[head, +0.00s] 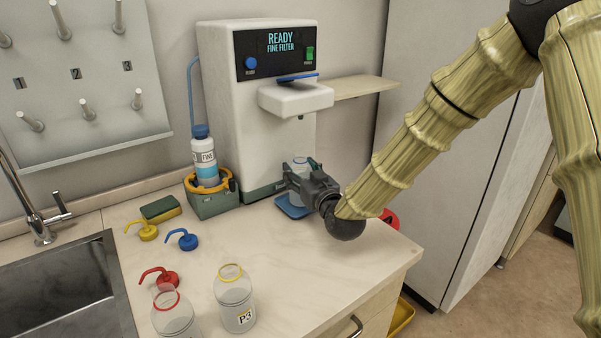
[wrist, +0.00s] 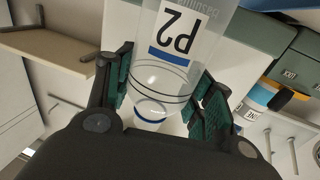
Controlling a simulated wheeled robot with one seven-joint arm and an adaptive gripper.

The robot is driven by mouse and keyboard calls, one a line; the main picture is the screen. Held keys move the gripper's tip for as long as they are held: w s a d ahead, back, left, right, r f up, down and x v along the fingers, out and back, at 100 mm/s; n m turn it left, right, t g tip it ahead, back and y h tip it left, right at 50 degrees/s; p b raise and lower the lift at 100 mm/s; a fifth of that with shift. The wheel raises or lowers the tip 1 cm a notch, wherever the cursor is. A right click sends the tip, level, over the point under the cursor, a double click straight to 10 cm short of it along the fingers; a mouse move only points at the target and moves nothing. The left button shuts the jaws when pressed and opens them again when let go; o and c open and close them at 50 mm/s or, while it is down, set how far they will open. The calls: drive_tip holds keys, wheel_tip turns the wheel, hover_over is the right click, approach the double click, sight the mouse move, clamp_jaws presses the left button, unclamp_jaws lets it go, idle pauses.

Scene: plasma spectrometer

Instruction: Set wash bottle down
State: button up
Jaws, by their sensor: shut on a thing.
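My gripper (head: 303,182) is shut on a clear wash bottle (head: 299,168) in front of the white machine. In the wrist view, my gripper (wrist: 165,95) has its dark green pads on either side of the bottle (wrist: 178,62). The bottle has a "P2" label, a blue stripe and a blue ring at its neck. That view shows it upside down. A blue pad (head: 290,208) lies at the machine's foot, just below the gripper. The gripper hides much of the bottle, and I cannot tell whether its base touches the pad.
The white machine (head: 222,100) reads "READY FINE FILTER"; its spout overhangs the bottle. A reagent bottle (head: 204,160) stands in a caddy (head: 215,205) at left. Yellow, blue and red nozzle caps lie left. Bottle P3 (head: 236,300) and a red-ringed bottle (head: 175,318) stand in front. The middle counter is clear.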

drive_tip(key=shift+f, duration=0.2)
drive_tip(key=shift+f, duration=0.1)
drive_tip(key=o, duration=1.2)
drive_tip(key=shift+s+r, duration=0.1)
drive_tip(key=shift+r, duration=0.1)
drive_tip(key=b+v, duration=0.1)
drive_tip(key=v, duration=1.1)
